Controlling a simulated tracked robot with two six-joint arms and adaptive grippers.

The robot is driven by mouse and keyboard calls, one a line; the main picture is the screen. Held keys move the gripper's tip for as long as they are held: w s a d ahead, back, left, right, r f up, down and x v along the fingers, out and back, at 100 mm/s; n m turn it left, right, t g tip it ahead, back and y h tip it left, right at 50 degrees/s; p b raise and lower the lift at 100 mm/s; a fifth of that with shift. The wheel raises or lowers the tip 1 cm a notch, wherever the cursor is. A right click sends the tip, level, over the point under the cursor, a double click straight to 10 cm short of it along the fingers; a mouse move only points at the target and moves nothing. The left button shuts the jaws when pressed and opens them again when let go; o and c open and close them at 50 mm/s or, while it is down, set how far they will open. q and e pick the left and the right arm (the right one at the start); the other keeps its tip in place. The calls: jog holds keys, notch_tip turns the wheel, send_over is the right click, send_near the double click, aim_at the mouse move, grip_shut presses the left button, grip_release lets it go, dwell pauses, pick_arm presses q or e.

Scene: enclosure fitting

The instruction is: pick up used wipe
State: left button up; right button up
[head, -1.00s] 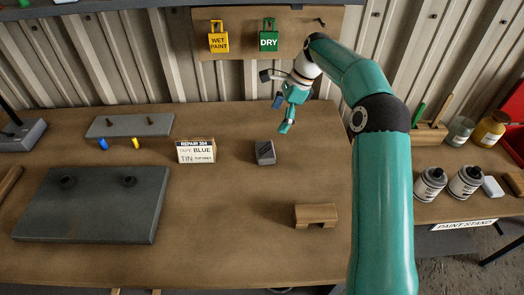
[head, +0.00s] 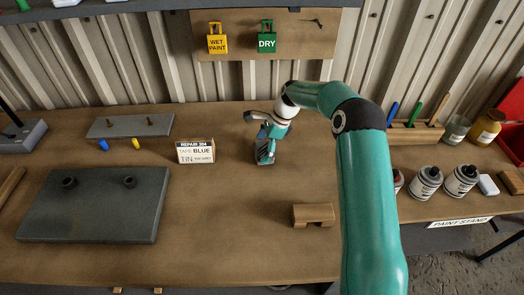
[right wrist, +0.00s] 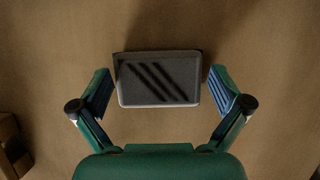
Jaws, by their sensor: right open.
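The used wipe looks like a small grey block with dark diagonal streaks (right wrist: 157,80) and lies flat on the bench. In the right wrist view it sits between the two open fingers of my right gripper (right wrist: 160,97), with a gap on each side. In the head view my right gripper (head: 265,148) is over the grey block (head: 264,158) and hides most of it. My left gripper is not in view.
A wooden block with a notch (head: 313,215) lies to the right front. A repair card (head: 195,152) stands left of the gripper. A dark plate (head: 95,205) lies at left. Paint tins (head: 425,182) stand on the right-hand stand. The bench middle is clear.

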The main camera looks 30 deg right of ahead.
jog(key=c, duration=0.6)
